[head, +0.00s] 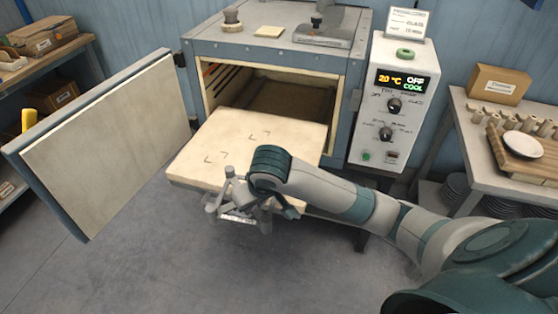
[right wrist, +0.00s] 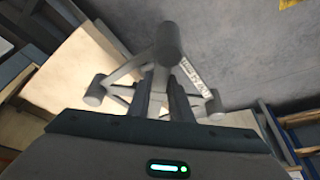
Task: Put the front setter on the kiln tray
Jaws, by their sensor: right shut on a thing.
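The kiln tray (head: 195,150) is a thick cream slab reaching out from the open kiln, with dark corner marks on its top. The front setter (head: 214,205) is a grey frame with arms ending in round posts. My right gripper (head: 262,203) is shut on it at the tray's front edge, and my arm hides part of both. The setter looks partly past that edge; its height above the tray is unclear. In the right wrist view the setter (right wrist: 170,45) sits in the fingers (right wrist: 165,95), with a cream surface to the left. My left gripper is out of view.
The kiln (head: 275,55) stands behind the tray, its door (head: 110,140) swung open at left. A control box (head: 392,105) flanks it at right. A side table (head: 475,140) with a plate (head: 522,145) stands far right. Floor in front is clear.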

